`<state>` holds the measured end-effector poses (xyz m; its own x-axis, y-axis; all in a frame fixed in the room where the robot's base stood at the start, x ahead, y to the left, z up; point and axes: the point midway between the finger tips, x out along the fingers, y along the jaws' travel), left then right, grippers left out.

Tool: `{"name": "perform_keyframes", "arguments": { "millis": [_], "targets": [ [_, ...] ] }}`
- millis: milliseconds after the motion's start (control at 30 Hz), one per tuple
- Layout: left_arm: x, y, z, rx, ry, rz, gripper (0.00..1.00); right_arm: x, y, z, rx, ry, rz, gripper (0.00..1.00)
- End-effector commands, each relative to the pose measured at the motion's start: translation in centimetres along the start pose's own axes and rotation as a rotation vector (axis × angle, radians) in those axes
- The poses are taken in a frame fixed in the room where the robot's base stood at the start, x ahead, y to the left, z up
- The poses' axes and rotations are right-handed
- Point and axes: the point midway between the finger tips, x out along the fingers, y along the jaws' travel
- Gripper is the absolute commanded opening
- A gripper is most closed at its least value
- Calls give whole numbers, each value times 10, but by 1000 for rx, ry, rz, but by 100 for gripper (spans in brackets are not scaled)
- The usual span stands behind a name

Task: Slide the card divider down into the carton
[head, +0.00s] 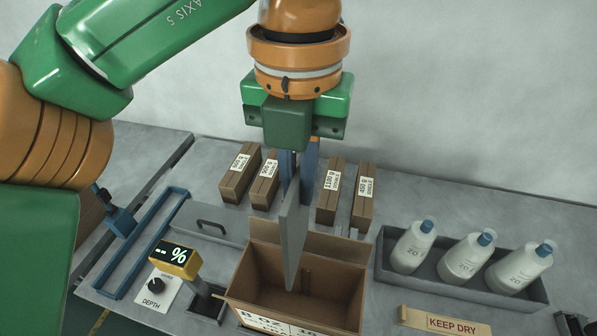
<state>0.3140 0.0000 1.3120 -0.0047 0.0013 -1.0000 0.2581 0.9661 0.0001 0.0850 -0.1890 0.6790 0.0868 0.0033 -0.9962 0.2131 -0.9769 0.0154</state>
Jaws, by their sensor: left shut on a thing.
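My left gripper (298,168) comes down from above on its green and orange arm, fingers pointing down. It is shut on the upper end of the grey card divider (293,232), which hangs nearly upright and edge-on to the view. The open brown carton (335,285) stands below on the table, with its rear flap raised. The divider's lower end overlaps the carton's opening; I cannot tell how far it reaches below the rim. The carton's inside is partly hidden behind the divider. My right gripper is not in view.
Several labelled brown boxes (240,174) stand behind the carton. A grey tray (378,262) with white bottles (467,258) is at right, near a "KEEP DRY" strip (447,323). A yellow percent display (174,260) and blue rail frame (150,245) are at left.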

Motion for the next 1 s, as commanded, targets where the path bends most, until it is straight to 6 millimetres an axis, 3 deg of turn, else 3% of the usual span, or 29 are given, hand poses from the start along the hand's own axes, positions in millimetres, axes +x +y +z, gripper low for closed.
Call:
{"name": "perform_keyframes", "arguments": {
  "millis": [333,700,1000],
  "targets": [
    [19,0,0,1,1,-1,0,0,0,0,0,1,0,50],
    [62,0,0,0,0,0,0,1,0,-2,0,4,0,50],
    [65,0,0,0,-1,0,0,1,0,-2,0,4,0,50]
  ]
}}
